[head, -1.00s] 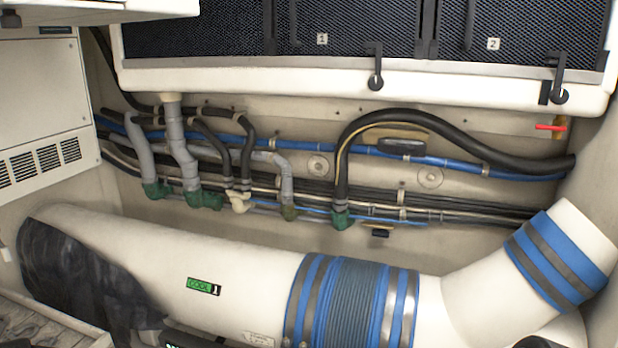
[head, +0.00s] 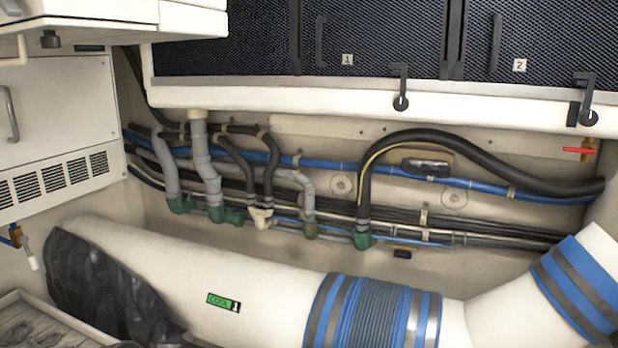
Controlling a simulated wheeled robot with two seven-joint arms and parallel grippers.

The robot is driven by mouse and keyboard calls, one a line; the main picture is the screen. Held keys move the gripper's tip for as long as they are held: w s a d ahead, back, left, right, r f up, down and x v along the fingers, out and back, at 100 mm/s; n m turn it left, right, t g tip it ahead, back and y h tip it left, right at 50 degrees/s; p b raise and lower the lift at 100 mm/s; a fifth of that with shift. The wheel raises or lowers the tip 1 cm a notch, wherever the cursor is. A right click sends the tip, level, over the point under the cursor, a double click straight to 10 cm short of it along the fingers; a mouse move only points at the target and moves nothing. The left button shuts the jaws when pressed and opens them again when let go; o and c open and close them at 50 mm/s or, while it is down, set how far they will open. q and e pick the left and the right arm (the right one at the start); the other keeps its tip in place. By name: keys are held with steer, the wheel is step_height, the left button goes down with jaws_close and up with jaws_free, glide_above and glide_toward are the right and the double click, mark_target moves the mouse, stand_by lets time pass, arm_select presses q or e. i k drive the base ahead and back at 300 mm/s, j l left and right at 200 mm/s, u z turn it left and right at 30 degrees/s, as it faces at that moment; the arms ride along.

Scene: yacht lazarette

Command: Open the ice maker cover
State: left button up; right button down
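A white box-shaped appliance (head: 62,125) stands at the left edge, which looks like the ice maker. Its flat front panel is closed flush, with a grey vertical handle (head: 10,114) at the left edge of the picture. Dark vent slots (head: 55,180) run along its lower part. Its left side is cut off by the picture edge. Neither of my grippers shows in the head view.
A white cabinet (head: 190,18) overhangs the appliance. Dark mesh lockers (head: 390,35) with latches hang along the top. A large white duct (head: 270,275) with a black cover (head: 95,280) crosses the bottom. Hoses (head: 300,205) line the wall. A wooden crate (head: 50,315) is lower left.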

mark_target(52, 106)
steer(key=u, duration=1.4)
